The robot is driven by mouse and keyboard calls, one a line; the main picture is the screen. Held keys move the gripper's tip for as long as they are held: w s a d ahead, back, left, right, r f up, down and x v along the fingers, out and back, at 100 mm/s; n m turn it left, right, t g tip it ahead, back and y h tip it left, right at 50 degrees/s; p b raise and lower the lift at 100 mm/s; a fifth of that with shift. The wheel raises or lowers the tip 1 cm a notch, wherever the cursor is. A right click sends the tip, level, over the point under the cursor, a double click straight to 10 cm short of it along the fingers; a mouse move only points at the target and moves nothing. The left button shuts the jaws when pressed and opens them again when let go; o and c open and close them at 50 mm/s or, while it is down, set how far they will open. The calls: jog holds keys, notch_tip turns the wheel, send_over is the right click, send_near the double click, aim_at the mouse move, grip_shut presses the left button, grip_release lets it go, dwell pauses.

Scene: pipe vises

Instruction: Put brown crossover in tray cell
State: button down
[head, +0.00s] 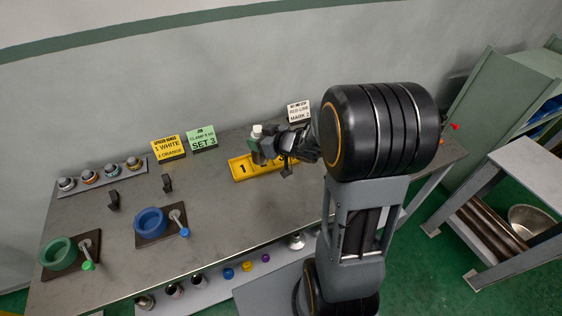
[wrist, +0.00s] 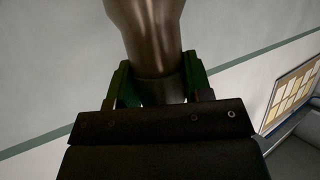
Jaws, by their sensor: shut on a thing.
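The wrist view shows a brown, dark metallic piece (wrist: 146,30), which I take as the brown crossover, rising from between the green fingers of my gripper (wrist: 158,82). The fingers are shut on its lower end; its top runs out of the picture. In the head view my gripper (head: 264,146) is over the left end of the yellow tray (head: 240,177). A small pale piece (head: 257,130) shows at the gripper; I cannot tell if it is part of the held piece. The tray's front shows a 1; my gripper and arm hide much of its cells.
A blue vise (head: 150,222) and a green vise (head: 55,252) stand on the bench's left. A rack of fittings (head: 103,176) lies behind them. Yellow (head: 168,148), green (head: 201,139) and white (head: 298,111) signs stand at the back. Loose fittings sit along a lower front shelf (head: 212,283).

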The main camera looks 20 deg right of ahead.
jog(key=shift+s+d+r+n+y+b, duration=0.2)
jog(key=shift+s+d+b, duration=0.1)
jog(key=shift+d, duration=0.1)
jog(key=shift+s+d+r+n+y+b, duration=0.1)
jog(key=shift+s+d+y+b, duration=0.15)
jog(key=shift+d, duration=0.35)
jog(key=shift+w+d+f, duration=1.55)
jog(key=shift+w+f, duration=0.1)
jog(key=shift+f, duration=0.45)
jog(key=shift+w+d+f, duration=1.5)
jog(key=shift+w+f, duration=0.2)
jog(key=shift+f, duration=0.45)
jog(key=shift+w+d+f, duration=1.55)
jog(key=shift+w+f, duration=0.1)
jog(key=shift+f, duration=0.45)
jog(key=shift+f, duration=0.15)
jog(key=c, duration=0.5)
grip_release()
jog(key=shift+s+f, duration=0.1)
jog(key=shift+c, duration=0.2)
